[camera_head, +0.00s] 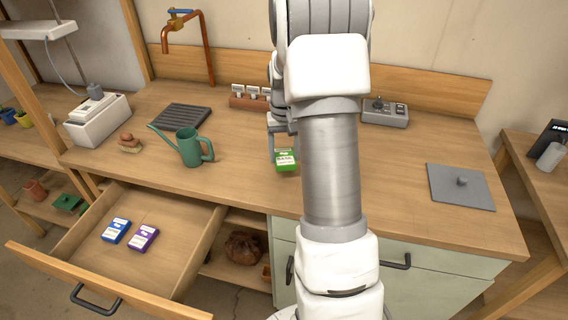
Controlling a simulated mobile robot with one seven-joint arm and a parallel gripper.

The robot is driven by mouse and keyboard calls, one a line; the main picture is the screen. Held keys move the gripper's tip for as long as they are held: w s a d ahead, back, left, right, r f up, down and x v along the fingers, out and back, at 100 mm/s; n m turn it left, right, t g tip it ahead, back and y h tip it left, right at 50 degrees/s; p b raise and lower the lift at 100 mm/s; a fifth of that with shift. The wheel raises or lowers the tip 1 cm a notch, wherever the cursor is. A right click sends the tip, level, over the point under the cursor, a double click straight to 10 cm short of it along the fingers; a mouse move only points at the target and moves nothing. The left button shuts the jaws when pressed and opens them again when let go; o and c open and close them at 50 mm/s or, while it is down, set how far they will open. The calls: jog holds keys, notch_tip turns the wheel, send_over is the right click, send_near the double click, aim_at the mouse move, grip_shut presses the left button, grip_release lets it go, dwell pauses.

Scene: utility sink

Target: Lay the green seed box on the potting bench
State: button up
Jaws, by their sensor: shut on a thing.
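The green seed box (286,161) is a small box with a white label, at the middle of the wooden potting bench (400,165), just left of my arm. My gripper (284,147) is shut on the green seed box from above. The box is at or just above the bench top; I cannot tell whether it touches. My arm hides part of the gripper and the bench to the right of it.
A green watering can (190,148) stands to the left of the box. An open drawer (190,250) at the lower left holds a blue box (116,231) and a purple box (143,237). The bench front is clear.

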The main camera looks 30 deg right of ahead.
aim_at(284, 163)
jog(key=shift+w+f, duration=0.1)
jog(key=shift+f, duration=1.9)
jog(key=shift+f+b, duration=0.1)
jog(key=shift+b, duration=0.2)
jog(key=shift+f, duration=0.15)
jog(key=o, duration=1.3)
jog(key=shift+o, duration=0.2)
